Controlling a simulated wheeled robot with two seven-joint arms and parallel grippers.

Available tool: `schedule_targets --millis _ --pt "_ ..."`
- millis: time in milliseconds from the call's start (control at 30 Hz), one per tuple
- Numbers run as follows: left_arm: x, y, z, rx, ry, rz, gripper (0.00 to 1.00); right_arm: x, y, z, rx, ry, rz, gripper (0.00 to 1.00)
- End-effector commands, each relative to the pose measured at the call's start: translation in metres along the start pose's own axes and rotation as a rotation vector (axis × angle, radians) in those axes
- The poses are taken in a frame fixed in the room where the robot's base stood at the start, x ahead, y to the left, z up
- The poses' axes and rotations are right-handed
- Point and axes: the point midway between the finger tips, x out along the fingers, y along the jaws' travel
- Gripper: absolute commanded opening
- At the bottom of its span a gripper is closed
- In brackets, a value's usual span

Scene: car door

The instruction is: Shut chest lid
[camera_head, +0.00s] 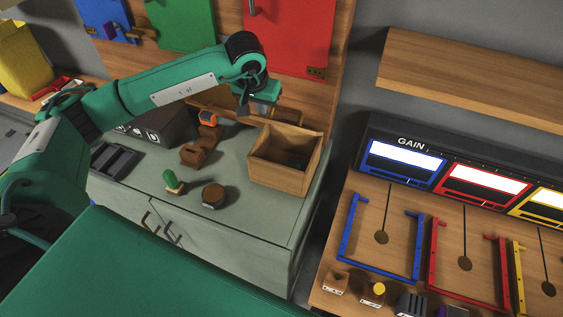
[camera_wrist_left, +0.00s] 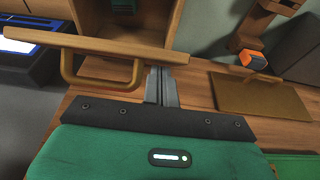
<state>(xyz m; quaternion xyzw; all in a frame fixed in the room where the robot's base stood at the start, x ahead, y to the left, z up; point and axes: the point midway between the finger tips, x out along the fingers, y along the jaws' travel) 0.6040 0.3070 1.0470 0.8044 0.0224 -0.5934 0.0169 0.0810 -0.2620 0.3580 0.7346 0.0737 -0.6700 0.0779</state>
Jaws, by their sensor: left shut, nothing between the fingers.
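The wooden chest (camera_head: 281,174) stands on the grey-green cabinet top with its top open. A small dark green thing (camera_head: 296,160) lies inside it. In the left wrist view a wooden board (camera_wrist_left: 105,44) with a bronze handle (camera_wrist_left: 72,72) shows nearly edge-on next to the chest opening; it looks like the lid, raised. My left gripper (camera_head: 258,106) is at the back left of the chest, shut and empty. In the left wrist view its fingers (camera_wrist_left: 160,88) are together, close to the lid's end; I cannot tell whether they touch. My right gripper is not in view.
On the cabinet (camera_head: 235,228) stand a cactus (camera_head: 174,182), a round wooden block (camera_head: 213,195) and an orange-faced device (camera_head: 207,119). The wooden back wall with a red panel (camera_head: 298,35) rises behind the chest. A wooden table with coloured frames (camera_head: 381,236) is at the right.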

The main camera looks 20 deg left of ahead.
Motion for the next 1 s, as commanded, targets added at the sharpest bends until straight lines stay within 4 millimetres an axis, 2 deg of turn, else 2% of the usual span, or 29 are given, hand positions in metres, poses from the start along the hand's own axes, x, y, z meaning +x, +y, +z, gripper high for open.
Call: schedule_targets --millis 533,1000 --pt "0.003 0.000 0.007 -0.001 0.000 -0.001 0.00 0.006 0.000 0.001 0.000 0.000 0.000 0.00" --pt "0.021 -0.001 0.033 -0.001 0.000 -0.001 0.00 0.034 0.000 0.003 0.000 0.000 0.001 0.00"
